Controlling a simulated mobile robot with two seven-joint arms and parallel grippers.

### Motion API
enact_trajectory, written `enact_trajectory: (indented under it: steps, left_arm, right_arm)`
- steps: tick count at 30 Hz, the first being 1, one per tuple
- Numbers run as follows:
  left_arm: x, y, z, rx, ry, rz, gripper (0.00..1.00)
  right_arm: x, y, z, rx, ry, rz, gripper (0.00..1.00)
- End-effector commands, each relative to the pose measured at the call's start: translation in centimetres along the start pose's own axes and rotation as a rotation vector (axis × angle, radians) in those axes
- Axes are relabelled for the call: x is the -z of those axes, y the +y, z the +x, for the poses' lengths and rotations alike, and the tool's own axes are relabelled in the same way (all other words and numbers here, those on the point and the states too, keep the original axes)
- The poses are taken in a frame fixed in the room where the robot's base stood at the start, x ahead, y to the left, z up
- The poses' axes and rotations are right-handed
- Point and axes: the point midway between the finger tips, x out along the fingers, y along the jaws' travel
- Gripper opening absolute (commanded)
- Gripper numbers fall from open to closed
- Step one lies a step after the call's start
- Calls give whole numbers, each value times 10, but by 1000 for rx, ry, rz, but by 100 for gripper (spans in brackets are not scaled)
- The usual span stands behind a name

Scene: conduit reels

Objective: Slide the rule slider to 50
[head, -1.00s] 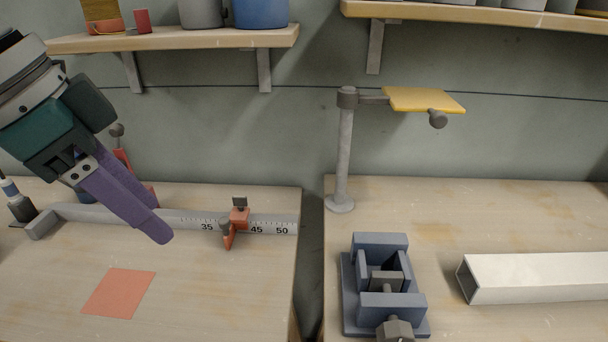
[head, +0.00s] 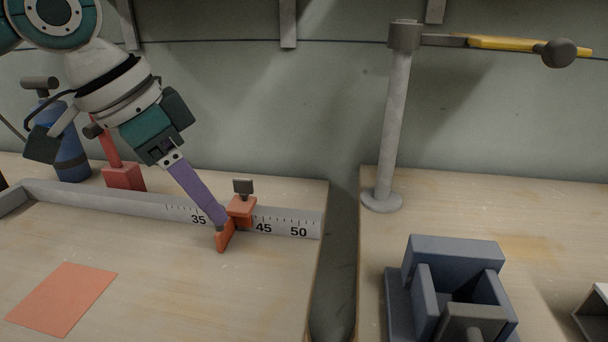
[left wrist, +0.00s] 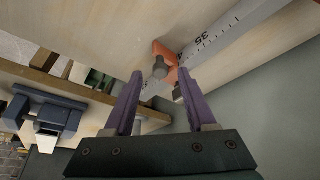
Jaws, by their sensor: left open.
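The long grey rule (head: 281,222) lies along the back of the left bench, with 35, 45 and 50 readable. The orange slider (head: 241,207) sits on it between 35 and 45, with a dark knob on top and an orange pointer in front. My left gripper (head: 219,220) reaches down with purple fingers, its tips right at the slider's left side. In the left wrist view my left gripper (left wrist: 160,77) is open, and the slider (left wrist: 166,55) shows between and just beyond the fingertips. Contact cannot be told. My right gripper is out of view.
An orange square (head: 62,299) lies flat at the front left. A red block (head: 124,178) and a blue cylinder (head: 70,155) stand behind the rule. A gap separates the right bench, which holds a grey post (head: 392,130) and a blue-grey vise (head: 455,252).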

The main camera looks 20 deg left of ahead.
Motion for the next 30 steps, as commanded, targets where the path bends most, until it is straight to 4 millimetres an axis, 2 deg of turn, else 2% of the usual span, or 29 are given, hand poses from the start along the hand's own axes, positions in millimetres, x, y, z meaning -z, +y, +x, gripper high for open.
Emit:
enact_trajectory:
  steps: [4, 12, 27, 30]
  left_arm:
    - [0, 0, 11, 1, 1, 1, 56]
    - [0, 0, 12, 1, 1, 1, 56]
    - [0, 0, 12, 1, 0, 1, 0]
    - [0, 0, 12, 1, 0, 1, 0]
  right_arm:
    - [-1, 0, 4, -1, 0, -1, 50]
    - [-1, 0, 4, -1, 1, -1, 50]
    - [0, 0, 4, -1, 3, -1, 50]
    - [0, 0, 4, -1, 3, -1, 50]
